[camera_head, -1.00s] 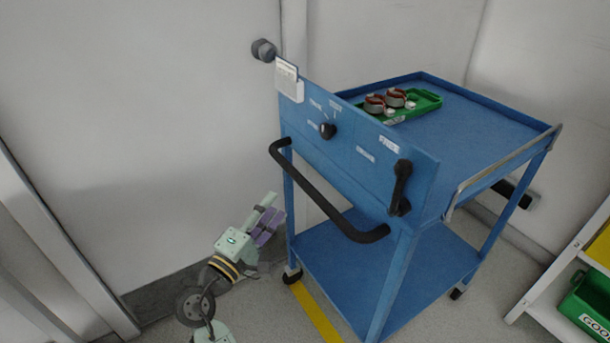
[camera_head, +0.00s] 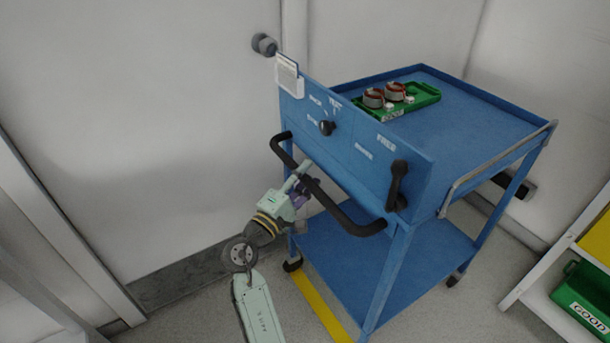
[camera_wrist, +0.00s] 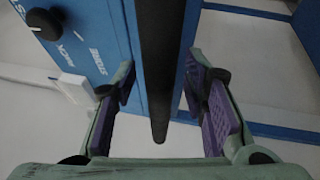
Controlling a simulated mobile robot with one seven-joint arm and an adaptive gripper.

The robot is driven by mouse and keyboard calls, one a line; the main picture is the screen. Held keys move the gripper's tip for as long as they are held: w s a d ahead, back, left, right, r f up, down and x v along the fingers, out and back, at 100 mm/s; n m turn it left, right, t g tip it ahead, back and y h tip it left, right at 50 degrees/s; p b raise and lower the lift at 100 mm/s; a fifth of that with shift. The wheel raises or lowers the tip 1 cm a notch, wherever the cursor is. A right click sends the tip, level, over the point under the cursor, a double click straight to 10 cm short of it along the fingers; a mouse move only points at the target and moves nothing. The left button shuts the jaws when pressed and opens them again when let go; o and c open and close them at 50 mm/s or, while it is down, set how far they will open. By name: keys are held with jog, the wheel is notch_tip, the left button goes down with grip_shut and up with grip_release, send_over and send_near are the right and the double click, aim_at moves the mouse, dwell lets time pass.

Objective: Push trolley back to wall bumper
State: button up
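The blue trolley (camera_head: 470,115) stands by the walls with its control panel (camera_head: 345,140) and black push handle (camera_head: 352,222) facing me. My gripper (camera_head: 300,185) is at the left part of the handle's long bar. In the wrist view my gripper (camera_wrist: 165,105) is open, with purple pads on both sides of the black handle bar (camera_wrist: 160,60). Gaps show between the pads and the bar. A dark wall bumper (camera_head: 522,188) shows behind the trolley's right rear leg; whether they touch is unclear.
A green tray (camera_head: 428,97) with two round stator parts (camera_head: 385,94) sits on the trolley top. A grey round knob (camera_head: 264,44) is on the wall at left. A shelf with a green bin (camera_head: 583,297) stands at right. A yellow floor line (camera_head: 322,306) runs under the trolley.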

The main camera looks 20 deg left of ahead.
jog(key=shift+c, duration=0.6)
grip_shut()
dwell(0.3)
